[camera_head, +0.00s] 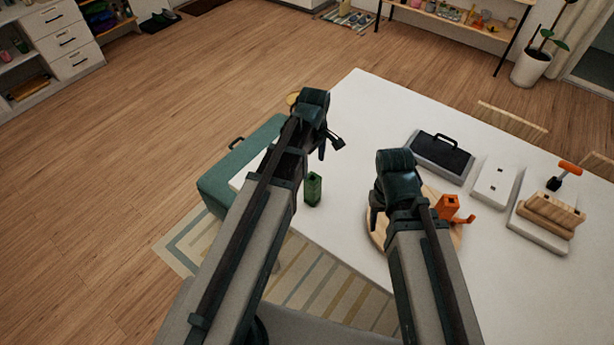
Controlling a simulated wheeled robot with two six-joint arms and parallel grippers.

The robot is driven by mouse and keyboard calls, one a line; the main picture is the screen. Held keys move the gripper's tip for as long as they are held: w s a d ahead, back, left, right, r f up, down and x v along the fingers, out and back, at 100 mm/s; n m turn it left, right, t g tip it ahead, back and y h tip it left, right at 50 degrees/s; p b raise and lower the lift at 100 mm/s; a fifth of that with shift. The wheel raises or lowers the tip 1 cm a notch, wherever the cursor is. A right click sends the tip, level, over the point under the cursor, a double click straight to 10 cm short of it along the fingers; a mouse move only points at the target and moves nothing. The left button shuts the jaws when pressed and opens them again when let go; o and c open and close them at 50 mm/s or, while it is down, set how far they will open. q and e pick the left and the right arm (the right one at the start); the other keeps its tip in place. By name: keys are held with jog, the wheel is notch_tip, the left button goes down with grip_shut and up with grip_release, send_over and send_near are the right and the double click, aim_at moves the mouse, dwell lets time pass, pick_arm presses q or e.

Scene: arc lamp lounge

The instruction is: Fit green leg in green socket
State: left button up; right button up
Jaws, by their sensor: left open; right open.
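A green leg (313,189), a short block with a dark opening or mark near its top, stands upright on the white table (350,225). My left gripper (331,147) is open and empty, above and beyond the green leg in the picture, apart from it. A round wooden board (378,235) lies on the table, partly hidden behind my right arm. An orange piece (448,206) with a hooked end is on or beside it. My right gripper (375,214) is open over the board's left side; its fingers are partly hidden. I cannot make out a green socket.
A dark tray with a handle (441,154), a white block with holes (494,184) and a stand with wooden pieces (545,219) occupy the table's right side. A teal bench (218,188) stands at the left edge. The table's far left part is clear.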

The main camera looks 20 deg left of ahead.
aim_at(312, 190)
pick_arm(q)
jog(key=shift+s+f, duration=0.15)
jog(key=shift+s, duration=0.05)
notch_tip(312, 190, down, 8)
jog(key=b, duration=0.8)
jog(key=shift+f+b, duration=0.15)
jog(key=shift+b, duration=0.2)
pick_arm(e)
notch_tip(312, 190, down, 9)
jog(key=shift+s+r, duration=0.15)
jog(key=shift+d, duration=0.1)
pick_arm(q)
notch_tip(312, 190, down, 5)
jog(key=b, duration=0.5)
jog(key=shift+w+f, duration=0.15)
pick_arm(e)
notch_tip(312, 190, down, 5)
jog(key=shift+f, duration=0.15)
pick_arm(q)
jog(key=shift+c, duration=0.2)
grip_shut()
